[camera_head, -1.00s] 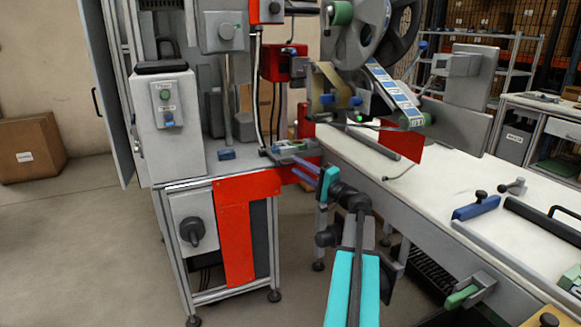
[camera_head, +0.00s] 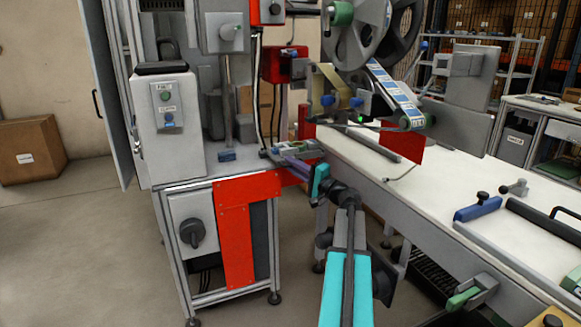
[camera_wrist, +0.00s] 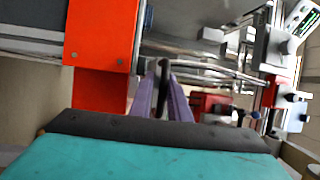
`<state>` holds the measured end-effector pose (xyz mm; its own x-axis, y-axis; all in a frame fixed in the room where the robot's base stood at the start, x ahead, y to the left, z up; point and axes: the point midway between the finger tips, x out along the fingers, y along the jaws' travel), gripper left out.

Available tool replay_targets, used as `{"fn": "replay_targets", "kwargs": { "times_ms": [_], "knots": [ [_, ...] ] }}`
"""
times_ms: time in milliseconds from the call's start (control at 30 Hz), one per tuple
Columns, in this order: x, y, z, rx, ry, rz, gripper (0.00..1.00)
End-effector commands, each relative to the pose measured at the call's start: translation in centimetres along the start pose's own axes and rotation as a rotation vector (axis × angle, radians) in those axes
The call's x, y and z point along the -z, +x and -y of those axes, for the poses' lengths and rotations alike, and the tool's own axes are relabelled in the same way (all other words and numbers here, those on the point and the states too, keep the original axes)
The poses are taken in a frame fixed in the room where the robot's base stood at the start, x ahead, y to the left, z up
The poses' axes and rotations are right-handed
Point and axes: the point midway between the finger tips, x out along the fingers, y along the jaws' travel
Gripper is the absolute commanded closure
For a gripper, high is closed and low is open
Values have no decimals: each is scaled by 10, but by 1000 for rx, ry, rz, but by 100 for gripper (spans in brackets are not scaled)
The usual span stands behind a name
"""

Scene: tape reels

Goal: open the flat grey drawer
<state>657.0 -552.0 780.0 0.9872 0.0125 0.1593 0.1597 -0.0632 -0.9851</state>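My gripper (camera_head: 294,163) has purple fingers and is at the front edge of the machine table, beside the red panel. In the wrist view the two purple fingers (camera_wrist: 164,88) stand close together, with a narrow dark upright handle (camera_wrist: 163,82) between them. The fingers appear closed on this handle. A flat grey unit (camera_head: 292,148) lies at the table edge just beyond the fingertips; I take it for the flat grey drawer. How far it stands out from the table is hard to tell, as the fingers and the red panel partly hide it.
A red panel (camera_head: 236,232) covers the machine's front left of my gripper. A white conveyor table (camera_head: 390,190) runs along the right. The reel machine (camera_head: 365,60) stands above and behind. A cardboard box (camera_head: 30,150) is far left; floor is free at left.

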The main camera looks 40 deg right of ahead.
Motion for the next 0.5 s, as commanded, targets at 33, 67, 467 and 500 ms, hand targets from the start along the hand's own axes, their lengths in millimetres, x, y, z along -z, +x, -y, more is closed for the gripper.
{"fn": "replay_targets", "kwargs": {
  "times_ms": [33, 67, 467, 500],
  "knots": [
    [-25, -4, 7, 9, 1, 2, 100],
    [-12, -1, 6, 9, 0, 0, 100],
    [-25, 10, 6, 12, -1, 3, 100],
    [-31, 13, 6, 12, -1, 2, 100]
  ]
}}
